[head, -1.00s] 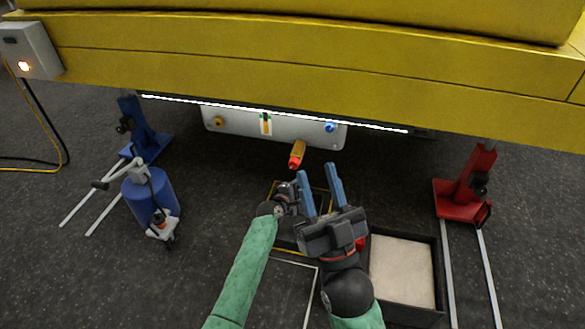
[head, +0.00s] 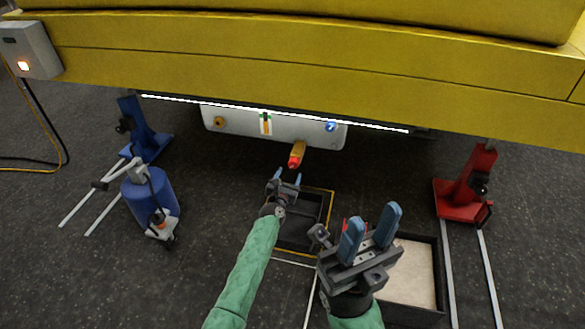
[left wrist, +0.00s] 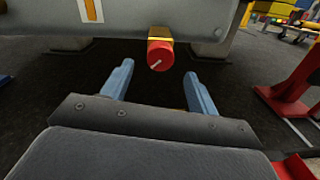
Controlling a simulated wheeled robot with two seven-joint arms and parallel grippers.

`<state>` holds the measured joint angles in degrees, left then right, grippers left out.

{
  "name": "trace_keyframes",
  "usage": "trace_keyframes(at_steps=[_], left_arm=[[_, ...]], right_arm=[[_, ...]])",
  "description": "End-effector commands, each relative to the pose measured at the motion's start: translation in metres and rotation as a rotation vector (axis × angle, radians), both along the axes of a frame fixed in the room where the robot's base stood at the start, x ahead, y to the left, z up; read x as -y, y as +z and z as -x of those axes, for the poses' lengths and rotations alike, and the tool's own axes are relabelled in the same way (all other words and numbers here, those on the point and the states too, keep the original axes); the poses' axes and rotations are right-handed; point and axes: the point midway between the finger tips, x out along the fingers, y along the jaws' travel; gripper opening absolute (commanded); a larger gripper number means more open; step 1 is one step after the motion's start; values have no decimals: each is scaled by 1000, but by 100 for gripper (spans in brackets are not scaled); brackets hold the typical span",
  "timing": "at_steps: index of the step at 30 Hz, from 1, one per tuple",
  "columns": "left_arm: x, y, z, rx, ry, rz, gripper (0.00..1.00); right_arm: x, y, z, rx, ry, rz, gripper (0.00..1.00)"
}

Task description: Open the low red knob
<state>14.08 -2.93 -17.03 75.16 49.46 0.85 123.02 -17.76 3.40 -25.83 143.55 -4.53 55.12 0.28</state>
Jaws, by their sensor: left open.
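The low red knob (head: 294,162) is the red end of a short yellow fitting (head: 299,147) under the lower edge of a pale panel (head: 280,127). In the left wrist view the knob (left wrist: 160,55) faces me, with a pale pin on its face. My left gripper (head: 288,176) is open just below the knob in the head view. In the wrist view its blue fingers (left wrist: 158,84) stand apart, with the knob beyond and between them, not gripped. My right gripper (head: 371,225) is open and empty, lower and to the right, nearer the camera.
The yellow boom (head: 300,75) spans overhead. A black tray (head: 331,215) with a yellow edge lies below my left gripper. A pale-filled box (head: 438,285) is at right. A blue stand (head: 140,130), blue cylinder (head: 150,200) and red stand (head: 470,185) stand at the sides.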

Motion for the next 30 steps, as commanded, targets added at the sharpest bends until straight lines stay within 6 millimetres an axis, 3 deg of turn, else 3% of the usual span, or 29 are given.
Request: trace_keyframes(at_steps=[12, 25, 26, 30], left_arm=[[14, -1, -47, 0, -1, -3, 59], [16, 0, -54, 0, -1, -3, 59], [16, 0, -54, 0, -1, -3, 57], [16, 0, -54, 0, -1, -3, 30]], right_arm=[[-3, -7, -1, 4, 26, -12, 36], [-4, -7, -1, 2, 31, -13, 36], [-4, -7, -1, 3, 31, -14, 36], [-4, -7, -1, 3, 31, -14, 36]])
